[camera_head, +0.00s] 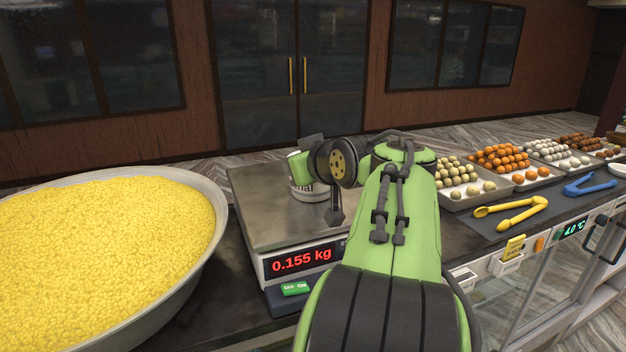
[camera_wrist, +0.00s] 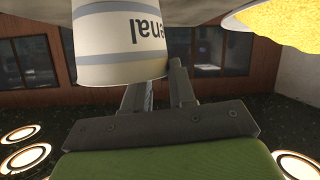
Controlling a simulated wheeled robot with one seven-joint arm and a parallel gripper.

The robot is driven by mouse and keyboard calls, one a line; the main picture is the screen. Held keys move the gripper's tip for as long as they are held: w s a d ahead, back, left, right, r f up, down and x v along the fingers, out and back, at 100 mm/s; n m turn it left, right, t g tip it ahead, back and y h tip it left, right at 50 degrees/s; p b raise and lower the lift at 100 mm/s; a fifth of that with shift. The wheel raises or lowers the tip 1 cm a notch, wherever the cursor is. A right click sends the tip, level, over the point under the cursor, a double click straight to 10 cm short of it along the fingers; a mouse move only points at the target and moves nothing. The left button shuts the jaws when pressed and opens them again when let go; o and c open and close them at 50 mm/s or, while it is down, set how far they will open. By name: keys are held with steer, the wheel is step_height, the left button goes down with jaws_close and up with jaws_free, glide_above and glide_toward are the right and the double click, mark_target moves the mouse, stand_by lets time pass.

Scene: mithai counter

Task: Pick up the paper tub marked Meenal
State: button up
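The white paper tub (camera_head: 307,192) stands upright on the steel pan of the weighing scale (camera_head: 262,220). In the wrist view, which is upside down, the tub (camera_wrist: 105,45) shows large with "enal" on a pale band. My gripper (camera_wrist: 158,78) is open, with a gap between its fingers. One finger runs behind the tub's rim in the picture and the other is at the rim's right edge. I cannot tell whether they touch it.
A wide bowl of yellow sweets (camera_head: 200,190) stands close left of the scale. The scale display (camera_head: 302,258) reads 0.155 kg. Trays of sweets (camera_head: 465,200), yellow tongs (camera_head: 515,212) and blue tongs (camera_head: 592,187) lie to the right.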

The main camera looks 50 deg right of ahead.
steer(key=shift+f, duration=0.1)
jaws_close()
stand_by(1.0)
